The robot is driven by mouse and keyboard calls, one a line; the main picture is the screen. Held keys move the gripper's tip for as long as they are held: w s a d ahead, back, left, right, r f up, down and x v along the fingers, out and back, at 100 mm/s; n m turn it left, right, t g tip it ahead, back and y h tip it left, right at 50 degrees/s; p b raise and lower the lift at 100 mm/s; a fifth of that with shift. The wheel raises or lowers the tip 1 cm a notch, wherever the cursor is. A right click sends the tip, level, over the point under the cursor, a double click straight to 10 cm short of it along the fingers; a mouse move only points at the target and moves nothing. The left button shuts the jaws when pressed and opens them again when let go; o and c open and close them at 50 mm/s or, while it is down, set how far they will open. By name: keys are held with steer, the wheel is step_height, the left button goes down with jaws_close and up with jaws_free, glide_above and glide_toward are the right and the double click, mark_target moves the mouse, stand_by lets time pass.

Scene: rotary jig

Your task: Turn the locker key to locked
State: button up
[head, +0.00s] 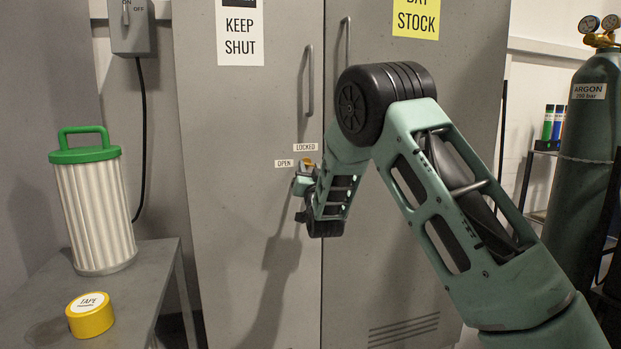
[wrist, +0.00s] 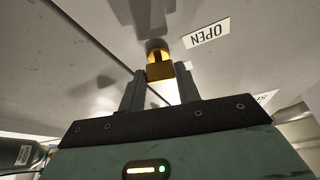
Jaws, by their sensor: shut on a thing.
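The locker key (wrist: 160,72) is brass-yellow and sits in a round lock on the grey locker door (head: 250,230). In the head view the key (head: 308,162) shows only as a small yellow patch, just right of the OPEN label (head: 284,163) and below the LOCKED label (head: 304,147). My gripper (head: 305,175) is at the lock, its two fingers on either side of the key. In the wrist view my gripper (wrist: 160,82) is shut on the key's flat bow. The OPEN label (wrist: 207,34) is upside down there. I cannot tell the key's exact angle.
Two long door handles (head: 310,80) stand above the lock. A grey bench (head: 150,262) at left carries a white filter with a green lid (head: 94,205) and a yellow tape roll (head: 90,318). A green argon cylinder (head: 585,150) stands at right.

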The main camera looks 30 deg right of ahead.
steer(key=m+g+h+b, duration=0.1)
steer(key=m, duration=0.1)
steer(key=m+h+b, duration=0.1)
steer(key=m+b, duration=0.1)
steer(key=m, duration=0.1)
steer(key=shift+a+f+g, duration=0.1)
steer(key=shift+f+g, duration=0.05)
steer(key=shift+g, duration=0.25)
steer(key=m+g+b, duration=0.1)
steer(key=m, duration=0.1)
steer(key=m+h+b, duration=0.1)
steer(key=m, duration=0.2)
steer(key=shift+a+r+g+b, duration=0.15)
steer(key=shift+r+g+b, duration=0.05)
steer(key=shift+g+b, duration=0.2)
steer(key=m, duration=0.2)
steer(key=m+g+b, duration=0.1)
steer(key=m, duration=0.1)
steer(key=shift+r+g, duration=0.2)
steer(key=shift+g, duration=0.1)
steer(key=shift+r+m+g+b, duration=0.15)
steer(key=shift+m+g, duration=0.25)
steer(key=shift+m, duration=0.7)
steer(key=shift+m+g+b, duration=0.15)
steer(key=shift+m+g, duration=0.25)
steer(key=shift+m, duration=0.7)
steer(key=o, duration=1)
steer(key=shift+w, duration=0.1)
steer(key=shift+a, duration=0.1)
